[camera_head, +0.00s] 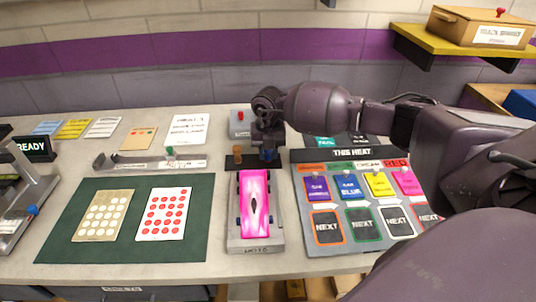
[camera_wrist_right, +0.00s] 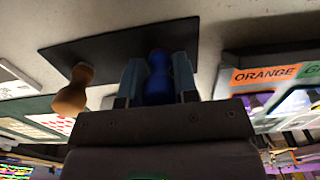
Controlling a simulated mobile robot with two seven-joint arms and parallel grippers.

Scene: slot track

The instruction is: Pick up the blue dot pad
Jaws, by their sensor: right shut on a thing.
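The blue dot pad (camera_head: 269,155) has a rounded blue handle and stands at the right end of a small black tray (camera_head: 250,163). My right gripper (camera_head: 267,147) reaches down over it from above. In the right wrist view the blue handle (camera_wrist_right: 158,78) sits between the two fingers of my right gripper (camera_wrist_right: 158,85), which are shut on it. The pad's base is hidden, and I cannot tell whether it touches the tray. My left gripper is not in view.
A brown-orange handled piece (camera_head: 238,155) stands close by on the tray's left. A pink car (camera_head: 255,205) lies in front. Right is a "THIS HEAT" board (camera_head: 352,153); left is a green mat (camera_head: 122,220) with two dotted cards. A yellow shelf (camera_head: 460,46) hangs upper right.

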